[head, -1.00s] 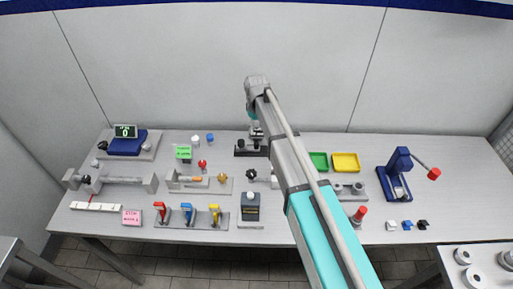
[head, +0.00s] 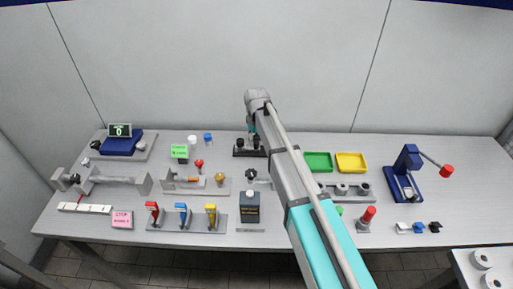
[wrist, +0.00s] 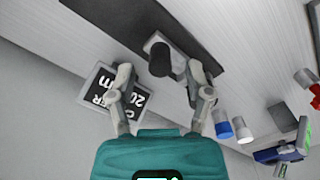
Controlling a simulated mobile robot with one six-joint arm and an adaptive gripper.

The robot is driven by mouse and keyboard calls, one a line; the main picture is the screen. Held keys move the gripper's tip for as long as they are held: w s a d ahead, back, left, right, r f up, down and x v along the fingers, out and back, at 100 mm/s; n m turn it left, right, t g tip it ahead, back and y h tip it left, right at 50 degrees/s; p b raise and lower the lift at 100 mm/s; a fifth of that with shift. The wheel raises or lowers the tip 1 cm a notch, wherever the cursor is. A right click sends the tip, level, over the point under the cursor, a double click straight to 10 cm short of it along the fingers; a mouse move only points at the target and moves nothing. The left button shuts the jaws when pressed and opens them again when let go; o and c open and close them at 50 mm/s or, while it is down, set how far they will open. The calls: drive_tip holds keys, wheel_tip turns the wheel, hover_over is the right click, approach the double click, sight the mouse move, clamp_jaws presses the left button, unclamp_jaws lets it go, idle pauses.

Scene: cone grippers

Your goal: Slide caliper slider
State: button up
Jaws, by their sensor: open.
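The caliper (head: 241,153) is a dark bar lying flat near the back edge of the table. In the wrist view its dark beam (wrist: 120,18) runs across the top. A small grey slider block (wrist: 155,42) with an upright dark knob (wrist: 160,62) sits on the beam. My gripper (wrist: 160,72) is open and points down over the caliper, one finger on each side of the knob. I cannot tell whether either finger touches it. In the head view my gripper (head: 252,139) is small and partly hidden by my arm.
A black sign (wrist: 103,98) with white lettering stands beside the caliper, near my left finger. White (wrist: 244,132) and blue (wrist: 223,129) cylinders stand close to the right. Green (head: 318,160) and yellow (head: 351,161) trays lie right of my arm.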

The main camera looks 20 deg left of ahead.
drive_tip(key=shift+f+b, duration=0.85)
drive_tip(key=shift+f, duration=0.25)
clamp_jaws()
